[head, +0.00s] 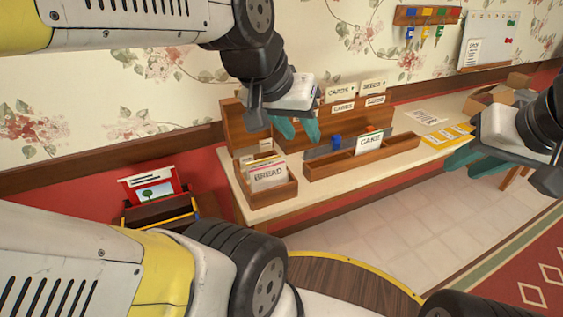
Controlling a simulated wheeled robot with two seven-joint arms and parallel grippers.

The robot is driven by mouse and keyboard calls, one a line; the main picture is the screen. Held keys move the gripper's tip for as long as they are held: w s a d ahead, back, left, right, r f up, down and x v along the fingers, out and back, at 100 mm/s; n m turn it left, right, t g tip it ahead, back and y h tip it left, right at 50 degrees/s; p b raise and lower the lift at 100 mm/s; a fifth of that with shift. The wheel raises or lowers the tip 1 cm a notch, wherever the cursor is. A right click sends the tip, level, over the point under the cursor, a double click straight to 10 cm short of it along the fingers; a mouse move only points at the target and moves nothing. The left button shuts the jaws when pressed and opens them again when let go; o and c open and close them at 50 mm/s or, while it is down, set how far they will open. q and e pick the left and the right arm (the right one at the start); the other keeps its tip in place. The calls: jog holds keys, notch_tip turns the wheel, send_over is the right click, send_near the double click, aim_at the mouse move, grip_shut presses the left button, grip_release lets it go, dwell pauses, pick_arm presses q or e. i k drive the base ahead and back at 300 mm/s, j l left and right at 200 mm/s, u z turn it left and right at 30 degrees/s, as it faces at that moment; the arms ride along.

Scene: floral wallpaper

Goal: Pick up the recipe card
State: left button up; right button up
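A white card marked CAKE (369,142) stands upright in a long wooden tray (345,167) on the shelf. Cards marked BREAD (268,177) stand in a wooden box (275,195) at the left end of the shelf. I cannot tell which of these is the recipe card. My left gripper (299,131) is above and between the box and the tray, with its teal fingers apart and nothing between them. My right gripper (471,166) is at the right, beyond the tray's right end; its teal fingers look apart and empty.
A wooden rack with labelled cards (341,92) stands behind the tray. A yellow sheet (446,135) and a white paper (426,117) lie on the pale shelf (335,187). A cardboard box (497,94) is at the far right. A round dark table (345,287) is in front.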

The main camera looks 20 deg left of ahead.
aim_at(368, 142)
jog(key=i+l+u, duration=0.65)
jog(key=u, duration=0.2)
